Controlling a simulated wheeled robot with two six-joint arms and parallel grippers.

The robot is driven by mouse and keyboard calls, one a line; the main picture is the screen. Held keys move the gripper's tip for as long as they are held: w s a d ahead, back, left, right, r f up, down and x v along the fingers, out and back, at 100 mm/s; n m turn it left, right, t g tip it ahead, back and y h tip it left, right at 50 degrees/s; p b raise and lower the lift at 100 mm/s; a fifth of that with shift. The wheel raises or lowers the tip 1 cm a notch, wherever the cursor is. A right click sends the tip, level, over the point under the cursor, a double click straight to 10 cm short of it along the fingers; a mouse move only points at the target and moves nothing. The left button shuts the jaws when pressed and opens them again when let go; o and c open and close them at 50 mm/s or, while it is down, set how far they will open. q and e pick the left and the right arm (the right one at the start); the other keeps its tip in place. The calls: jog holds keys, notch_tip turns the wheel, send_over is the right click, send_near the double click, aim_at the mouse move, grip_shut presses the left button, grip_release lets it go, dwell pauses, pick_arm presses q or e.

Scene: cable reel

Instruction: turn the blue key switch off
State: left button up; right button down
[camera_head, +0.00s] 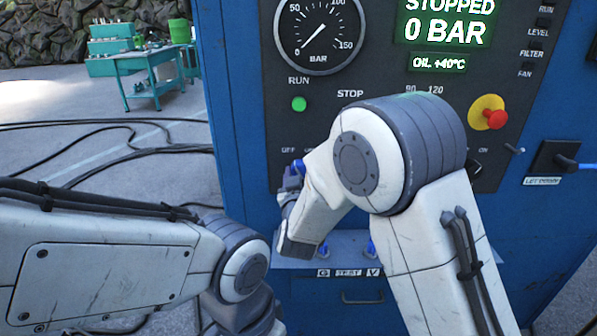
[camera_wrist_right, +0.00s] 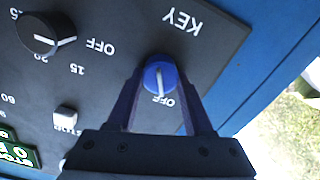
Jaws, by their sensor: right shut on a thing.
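The blue key switch (camera_wrist_right: 160,75) is a round blue knob with a white line, on the dark panel. In the right wrist view the panel text is upside down, with KEY on one side of the knob and a partly hidden OFF on the other. The white line runs roughly up and down in the picture, its lower end towards that OFF. My right gripper (camera_wrist_right: 160,90) is shut on the knob, a finger on each side. In the head view my right forearm hides much of the panel. My left arm comes in from the left; its gripper does not show.
A black dial (camera_wrist_right: 40,35) and a small white button (camera_wrist_right: 65,117) sit near the key. The panel also has a gauge (camera_head: 320,32), a green STOPPED display (camera_head: 446,22) and a red emergency button (camera_head: 489,115). Cables (camera_head: 120,150) lie on the floor at left.

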jog(key=shift+c, duration=1.5)
grip_release()
jog(key=shift+s, duration=0.1)
jog(key=s+b, duration=0.1)
jog(key=s, duration=0.9)
jog(key=shift+s, duration=0.15)
